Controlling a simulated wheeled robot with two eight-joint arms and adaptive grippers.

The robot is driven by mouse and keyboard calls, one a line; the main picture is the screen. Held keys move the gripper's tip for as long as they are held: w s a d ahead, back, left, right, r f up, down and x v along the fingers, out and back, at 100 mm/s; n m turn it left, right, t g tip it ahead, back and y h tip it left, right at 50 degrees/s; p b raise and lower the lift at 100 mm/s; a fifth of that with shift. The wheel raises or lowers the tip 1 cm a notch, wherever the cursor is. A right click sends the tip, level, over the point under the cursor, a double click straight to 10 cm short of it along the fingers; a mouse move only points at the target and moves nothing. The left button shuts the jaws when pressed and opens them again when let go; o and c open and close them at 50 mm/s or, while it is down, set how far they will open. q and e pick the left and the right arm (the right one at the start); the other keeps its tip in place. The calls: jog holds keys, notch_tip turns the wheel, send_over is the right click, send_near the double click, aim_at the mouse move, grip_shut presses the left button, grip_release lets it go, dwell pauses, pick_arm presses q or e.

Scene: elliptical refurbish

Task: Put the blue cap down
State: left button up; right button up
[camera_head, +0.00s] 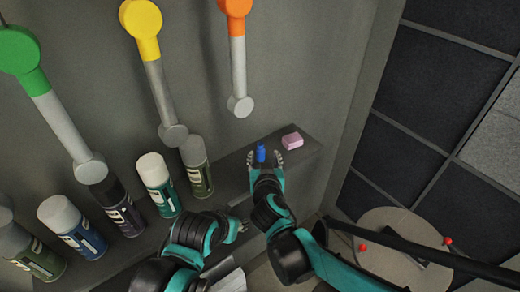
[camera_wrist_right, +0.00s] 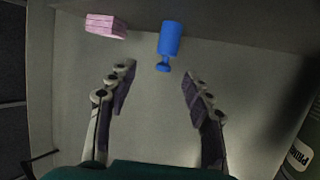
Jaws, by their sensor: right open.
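The blue cap (camera_head: 261,153) is at the right part of the grey shelf (camera_head: 226,176), left of a pink block. In the right wrist view the blue cap (camera_wrist_right: 171,38) has a wide cylinder and a narrow stem with a small knob facing my gripper. My right gripper (camera_head: 264,162) is open around or just short of the cap; the wrist view shows its fingertips (camera_wrist_right: 159,74) apart, with the cap beyond them and no finger touching it. My left gripper (camera_head: 240,229) is lower left, away from the cap; its jaw opening is unclear.
The pink block (camera_head: 292,141) sits close right of the cap. Several spray cans, including a teal one (camera_head: 159,184), stand along the shelf to the left. Green, yellow (camera_head: 142,20) and orange (camera_head: 236,8) ended bars are on the wall above. A round table (camera_head: 391,260) is lower right.

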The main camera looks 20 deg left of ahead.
aim_at(261, 153)
jog(key=b+x, duration=0.1)
jog(key=x, duration=0.1)
jog(key=f+x, duration=0.1)
jog(key=x, duration=0.2)
jog(key=b+x, duration=0.1)
jog(key=x, duration=0.1)
jog(key=shift+s+a+f+b, duration=0.15)
jog(key=shift+a+f+b, duration=0.2)
jog(key=shift+a, duration=0.1)
jog(key=shift+w+a, duration=0.1)
jog(key=shift+w, duration=0.3)
jog(key=shift+s, duration=0.1)
jog(key=shift+c, duration=0.3)
jog(key=c, duration=0.8)
jog(key=shift+r, duration=0.1)
jog(key=shift+c, duration=0.2)
